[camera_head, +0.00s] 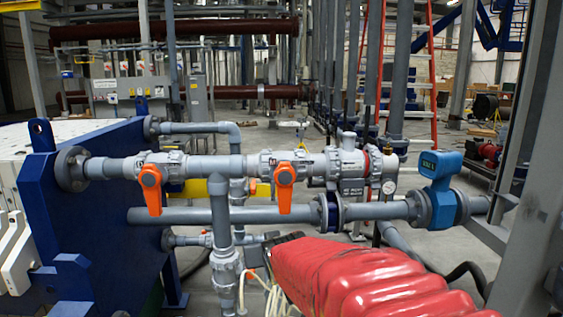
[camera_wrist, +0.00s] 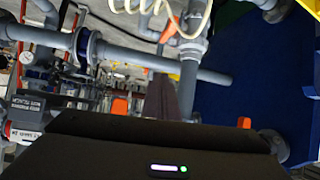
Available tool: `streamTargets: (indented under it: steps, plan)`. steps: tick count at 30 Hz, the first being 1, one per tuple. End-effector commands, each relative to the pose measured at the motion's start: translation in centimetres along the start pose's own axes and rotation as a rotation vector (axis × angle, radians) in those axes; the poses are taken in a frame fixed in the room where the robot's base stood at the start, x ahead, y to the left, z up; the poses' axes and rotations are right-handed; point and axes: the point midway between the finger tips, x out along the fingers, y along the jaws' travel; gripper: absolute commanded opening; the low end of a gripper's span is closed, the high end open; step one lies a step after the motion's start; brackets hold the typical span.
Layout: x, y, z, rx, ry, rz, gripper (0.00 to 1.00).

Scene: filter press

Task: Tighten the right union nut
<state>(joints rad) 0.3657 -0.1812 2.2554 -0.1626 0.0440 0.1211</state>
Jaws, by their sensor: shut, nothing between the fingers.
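A grey pipe line with two orange-handled valves crosses the head view. The right valve's handle (camera_head: 284,173) hangs down, with grey union nuts (camera_head: 304,165) on the valve body; which one is the task's nut I cannot tell. The left valve's handle (camera_head: 151,189) also hangs down. My gripper is a dark shape (camera_head: 284,241) at the end of my red-sleeved arm, below and in front of the right valve. In the wrist view, my gripper (camera_wrist: 165,85) is shut and empty, apart from any nut. An orange handle (camera_wrist: 120,105) shows left of it; the nuts there are not clear.
A lower grey pipe (camera_head: 270,214) runs across with a flange (camera_head: 330,212) and a blue flow meter (camera_head: 440,180) at right. A vertical pipe (camera_head: 220,220) stands left of my gripper. A blue press plate (camera_head: 80,215) bounds the left side; a grey post (camera_head: 535,170) stands right.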

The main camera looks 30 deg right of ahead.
Motion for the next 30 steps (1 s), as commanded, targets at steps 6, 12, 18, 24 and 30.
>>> streamTargets:
  steps: [6, 12, 18, 24, 30]
  plan:
    - [5.4, 5.8, -2.6, 0.037, 0.133, 0.070, 0.00]
    - [9.2, 11.3, -4.5, 0.060, 0.273, 0.121, 0.00]
    - [11.9, 17.1, -5.9, 0.074, 0.441, 0.164, 0.00]
    - [13.1, 22.6, -6.7, 0.078, 0.634, 0.193, 0.00]
    - [12.8, 27.3, -6.5, 0.071, 0.832, 0.208, 0.00]
